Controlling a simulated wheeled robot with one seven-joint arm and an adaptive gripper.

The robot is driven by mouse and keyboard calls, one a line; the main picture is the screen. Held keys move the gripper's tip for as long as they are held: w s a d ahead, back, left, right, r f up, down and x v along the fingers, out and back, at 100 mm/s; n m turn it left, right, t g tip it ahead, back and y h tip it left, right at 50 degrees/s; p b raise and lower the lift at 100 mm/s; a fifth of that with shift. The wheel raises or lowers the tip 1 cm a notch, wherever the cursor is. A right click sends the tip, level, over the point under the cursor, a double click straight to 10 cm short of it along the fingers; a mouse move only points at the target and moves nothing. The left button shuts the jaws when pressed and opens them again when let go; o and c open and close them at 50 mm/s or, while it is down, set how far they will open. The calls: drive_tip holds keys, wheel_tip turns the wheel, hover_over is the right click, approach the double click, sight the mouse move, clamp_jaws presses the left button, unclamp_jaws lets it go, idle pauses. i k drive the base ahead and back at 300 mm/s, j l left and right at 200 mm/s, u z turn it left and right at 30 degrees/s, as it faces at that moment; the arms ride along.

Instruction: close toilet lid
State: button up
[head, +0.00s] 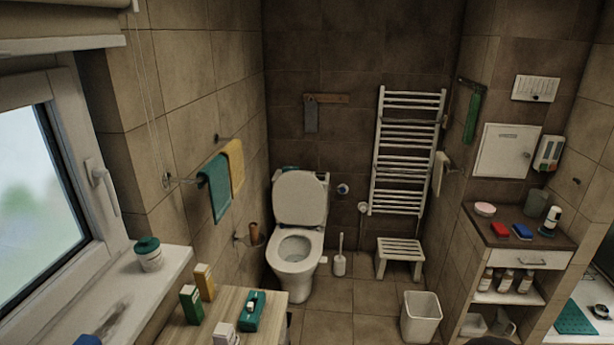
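The white toilet (294,282) stands against the back wall, a little left of the middle in the head view. Its lid (300,198) is up, upright against the back of the toilet. The bowl (293,250) is open, and its rim and inside show. No part of my gripper can be made out in the head view.
A wooden counter (229,302) with boxes stands front left, before the toilet. A toilet brush (340,255), a white stool (400,250) and a bin (421,316) stand to the toilet's right. A shelf unit (510,240) lines the right. Tiled floor (350,300) shows between.

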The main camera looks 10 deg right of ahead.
sight(299, 198)
drive_tip(key=i+l+z, duration=0.1)
drive_tip(key=i+l, duration=0.35)
drive_tip(key=i+l+u, duration=0.1)
drive_tip(key=i, duration=0.4)
drive_tip(key=i+l, duration=0.35)
drive_tip(key=i, duration=0.15)
drive_tip(key=i+l+u, duration=0.15)
drive_tip(key=i, duration=0.4)
drive_tip(key=i+l+u, duration=0.1)
drive_tip(key=i+l, duration=0.25)
drive_tip(key=i, duration=0.15)
drive_tip(key=i+j, duration=0.1)
drive_tip(key=i, duration=1.5)
